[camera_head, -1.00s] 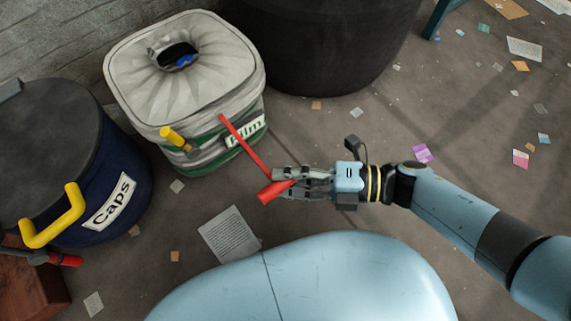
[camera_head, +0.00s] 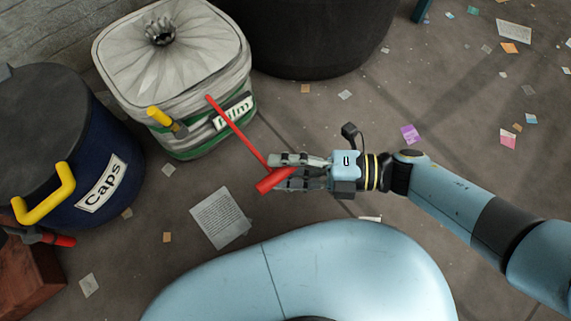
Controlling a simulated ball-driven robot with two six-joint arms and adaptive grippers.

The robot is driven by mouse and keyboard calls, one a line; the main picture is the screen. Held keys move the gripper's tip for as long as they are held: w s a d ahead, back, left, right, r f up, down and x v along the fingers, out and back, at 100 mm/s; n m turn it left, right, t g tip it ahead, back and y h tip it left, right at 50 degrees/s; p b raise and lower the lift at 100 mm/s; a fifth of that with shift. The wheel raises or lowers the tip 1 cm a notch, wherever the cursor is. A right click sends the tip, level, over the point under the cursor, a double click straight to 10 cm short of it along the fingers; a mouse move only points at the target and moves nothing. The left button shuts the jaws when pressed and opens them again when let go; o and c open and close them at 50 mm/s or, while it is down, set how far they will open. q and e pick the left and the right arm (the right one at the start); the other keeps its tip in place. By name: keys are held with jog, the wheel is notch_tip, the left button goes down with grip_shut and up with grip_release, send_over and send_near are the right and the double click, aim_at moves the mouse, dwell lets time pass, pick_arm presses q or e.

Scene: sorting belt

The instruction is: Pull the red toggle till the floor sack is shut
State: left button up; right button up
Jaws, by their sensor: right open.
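The floor sack (camera_head: 185,65), pale cloth in a green-banded bin labelled "Film", stands at the upper left. Its top is gathered into a tight tuft with no opening showing. A red cord (camera_head: 236,130) runs taut from its front to the red toggle (camera_head: 266,185), a short bar. My right gripper (camera_head: 276,173) is at the toggle, its fingers around the cord end and the bar partly in front of them. The jaws are open; whether they touch the toggle I cannot tell. My left gripper is not in view.
A dark blue bin (camera_head: 110,160) labelled "Caps", with a yellow handle (camera_head: 45,200), stands left. A large black tub (camera_head: 310,35) is behind. A yellow peg (camera_head: 160,116) juts from the sack's bin. Paper (camera_head: 220,217) and scraps litter otherwise open floor.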

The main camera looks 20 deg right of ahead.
jog(key=shift+s, duration=0.1)
jog(key=v, duration=1.2)
